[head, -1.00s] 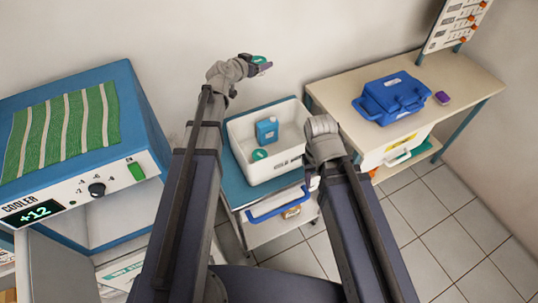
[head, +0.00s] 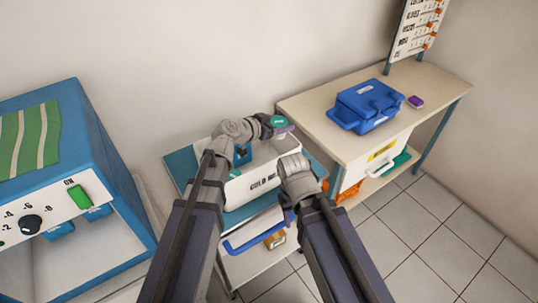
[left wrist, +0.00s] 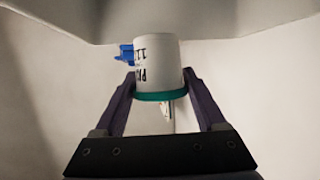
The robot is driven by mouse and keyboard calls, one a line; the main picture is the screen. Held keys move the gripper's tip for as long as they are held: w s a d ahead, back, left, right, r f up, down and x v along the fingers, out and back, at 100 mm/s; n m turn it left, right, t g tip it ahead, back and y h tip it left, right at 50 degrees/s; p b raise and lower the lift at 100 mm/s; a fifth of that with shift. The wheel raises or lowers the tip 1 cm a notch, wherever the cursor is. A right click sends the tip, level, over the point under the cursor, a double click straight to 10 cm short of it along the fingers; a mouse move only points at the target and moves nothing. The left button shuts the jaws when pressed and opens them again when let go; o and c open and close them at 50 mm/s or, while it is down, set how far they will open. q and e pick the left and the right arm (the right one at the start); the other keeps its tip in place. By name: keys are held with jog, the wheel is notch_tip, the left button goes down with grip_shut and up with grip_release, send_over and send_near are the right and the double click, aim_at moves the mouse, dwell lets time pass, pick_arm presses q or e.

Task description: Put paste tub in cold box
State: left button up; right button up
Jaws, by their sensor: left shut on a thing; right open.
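The paste tub (left wrist: 157,65) is white with dark lettering and a green lid. My left gripper (left wrist: 160,95) is shut on it in the left wrist view. In the head view the tub's green lid (head: 278,121) shows at the left gripper (head: 279,128), above the back right part of the cold box. The cold box (head: 262,182) is an open white box with lettering on its front. My arms hide much of its inside. My right gripper (head: 289,214) is open, mostly hidden by its own wrist, in front of the box.
A blue item (head: 242,156) stands inside the cold box. The box rests on a blue-topped cart (head: 180,166). A bench (head: 440,100) at right holds a blue case (head: 367,107) and a purple item (head: 416,102).

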pick_arm(q)
jog(key=b, duration=0.4)
send_over(286, 143)
jog(key=s+a, duration=0.3)
jog(key=f, duration=0.5)
jog(key=shift+w+d, duration=0.2)
jog(key=shift+w, duration=0.05)
jog(key=shift+f+b, duration=1.75)
jog(key=shift+f, duration=0.05)
jog(key=shift+f+b, duration=0.65)
jog(key=o, duration=1.5)
jog(key=shift+r, duration=0.1)
